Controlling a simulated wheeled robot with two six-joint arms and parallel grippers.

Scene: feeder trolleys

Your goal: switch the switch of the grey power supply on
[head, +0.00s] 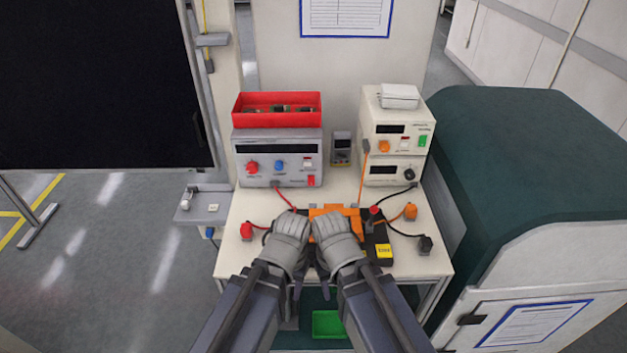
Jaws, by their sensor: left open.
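The grey power supply (264,175) stands at the back left of the white bench. Its front has a dark display, a red knob (253,167), a blue knob (280,164) and a small white-and-red switch (308,162) at the right; its position is too small to tell. A red part (311,180) sits below the switch. My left gripper (295,220) is open over the bench, in front of the supply and apart from it. My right gripper (329,220) is close beside it; its fingers are hidden behind its body.
A red bin (277,119) with boards sits on the supply. A cream instrument stack (396,140) and a small meter (342,148) stand to the right. An orange-and-black device (379,236) lies around my grippers, with cables nearby. A green-topped cabinet (540,150) flanks the bench.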

